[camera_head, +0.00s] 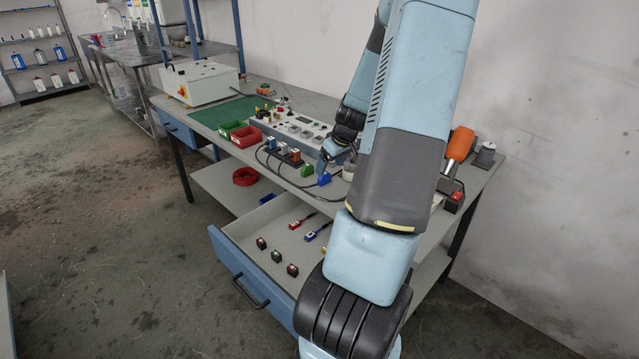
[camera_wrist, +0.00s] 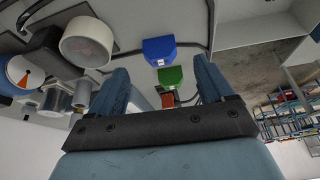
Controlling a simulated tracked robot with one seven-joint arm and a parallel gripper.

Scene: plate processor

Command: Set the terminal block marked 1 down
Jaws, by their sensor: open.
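My gripper (camera_head: 323,164) is low over the bench top, just behind a blue block (camera_head: 323,179). In the wrist view my gripper (camera_wrist: 160,68) is open, with its two blue fingers apart. The blue block (camera_wrist: 158,50) and a green block (camera_wrist: 170,76) appear between or just beyond the fingers, with a reddish block (camera_wrist: 167,100) past them. The green block (camera_head: 307,171) also shows left of the blue one in the head view. Nothing is seen gripped. No number is readable, so I cannot tell which block is marked 1.
A rail with several blocks (camera_head: 283,152) and a control panel (camera_head: 292,127) stand to the left. Black cables lie around the blocks. The open drawer (camera_head: 235,265) holds small parts below the bench edge. An orange-handled tool (camera_head: 460,144) stands right. A white round part (camera_wrist: 87,42) is near the fingers.

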